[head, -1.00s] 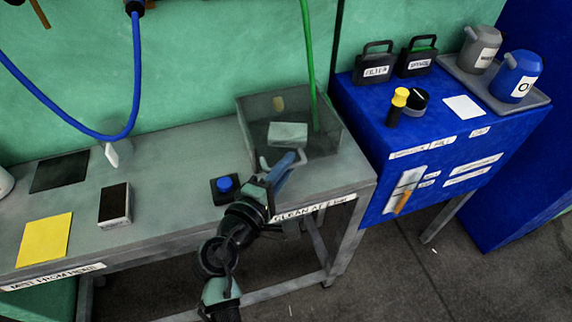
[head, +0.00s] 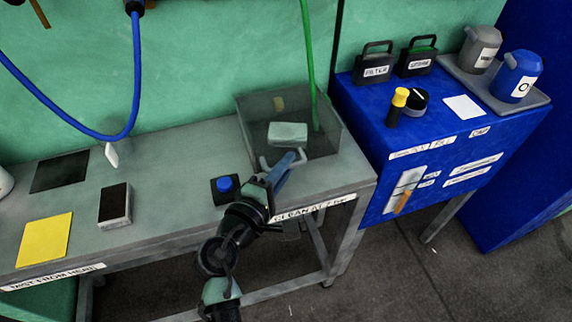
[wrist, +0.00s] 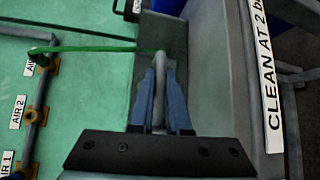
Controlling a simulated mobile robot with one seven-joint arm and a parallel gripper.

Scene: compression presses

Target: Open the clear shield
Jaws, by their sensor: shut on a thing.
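The clear shield (head: 262,118) is a see-through, smoky box-shaped cover at the right end of the grey bench, and it looks down. A pale grey handle (head: 265,163) stands out at its front. My gripper (head: 287,162) reaches over the bench's front edge to this handle. In the wrist view, its blue fingers (wrist: 161,95) lie on both sides of the pale handle bar (wrist: 159,75) and are shut on it. Part of the handle is hidden by the fingers. A pale block (head: 288,133) shows through the shield.
A green hose (head: 307,50) hangs down at the shield. A blue button on a black box (head: 225,186) sits close left of my gripper. A blue cabinet (head: 360,150) stands to the right. The bench's left part holds a yellow sheet (head: 44,239) and a dark-topped block (head: 115,203).

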